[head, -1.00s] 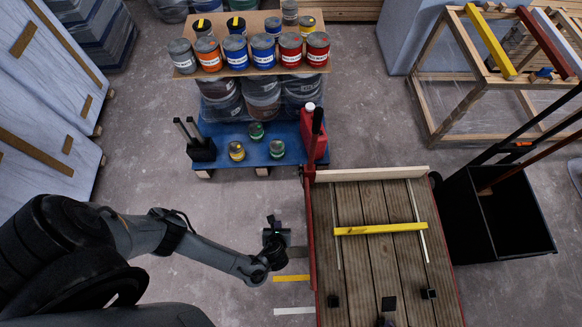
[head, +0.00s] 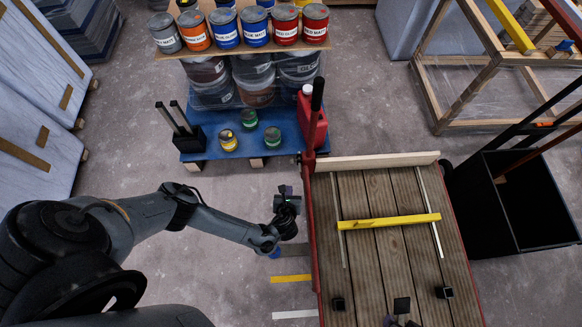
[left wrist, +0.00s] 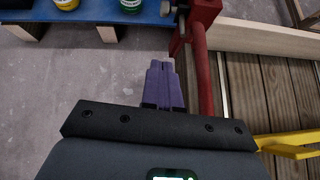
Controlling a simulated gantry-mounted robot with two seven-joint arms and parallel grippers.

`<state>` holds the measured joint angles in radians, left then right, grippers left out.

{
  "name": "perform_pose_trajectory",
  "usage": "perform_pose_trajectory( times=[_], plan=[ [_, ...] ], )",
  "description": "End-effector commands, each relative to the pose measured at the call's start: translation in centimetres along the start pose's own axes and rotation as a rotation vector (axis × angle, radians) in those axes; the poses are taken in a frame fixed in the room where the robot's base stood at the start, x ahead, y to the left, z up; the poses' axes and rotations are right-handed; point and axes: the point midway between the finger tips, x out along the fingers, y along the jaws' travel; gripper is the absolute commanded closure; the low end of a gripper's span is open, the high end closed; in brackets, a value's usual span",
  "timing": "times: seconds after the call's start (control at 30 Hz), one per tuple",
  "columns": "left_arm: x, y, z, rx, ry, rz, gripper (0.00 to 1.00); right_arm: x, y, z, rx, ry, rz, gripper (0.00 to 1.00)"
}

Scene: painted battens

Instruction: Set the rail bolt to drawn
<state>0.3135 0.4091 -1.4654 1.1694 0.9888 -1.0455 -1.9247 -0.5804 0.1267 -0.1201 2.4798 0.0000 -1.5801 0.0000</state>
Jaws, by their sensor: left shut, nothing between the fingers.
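A red metal bracket (head: 307,159) stands at the far left corner of the plank-decked cart (head: 376,250), with a red side rail running toward me. In the left wrist view the red bracket (left wrist: 203,10) has a small grey pin or knob (left wrist: 166,8) on its left side. This may be the rail bolt; I cannot tell its position. My left gripper (head: 286,190) is just outside the rail, short of the bracket. Its purple fingers (left wrist: 163,82) are shut together and empty, apart from the bracket. Purple tips of my right gripper (head: 400,321) show at the bottom edge, mostly cut off.
A yellow batten (head: 389,221) lies across the cart deck. A blue pallet (head: 222,143) with small cans and a red jug (head: 311,122) stands beyond. A black bin (head: 525,200) is at right.

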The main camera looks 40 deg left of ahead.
Motion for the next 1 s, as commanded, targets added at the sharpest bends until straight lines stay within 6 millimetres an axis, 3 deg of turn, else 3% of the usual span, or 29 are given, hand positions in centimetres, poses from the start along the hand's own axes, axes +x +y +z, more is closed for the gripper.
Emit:
perform_pose_trajectory(
  times=[0.37, 1.0],
  plan=[
    [0.9, 0.0, -0.2, 0.0, 0.0, 0.001, 1.0, 0.7, -0.1, 0.2, 0.002, 0.002, -0.002, 0.57],
    [10.8, 0.0, -0.1, -0.003, -0.002, 0.001, 1.0, 8.0, -0.6, 2.5, 0.009, 0.002, -0.007, 0.57]
  ],
)
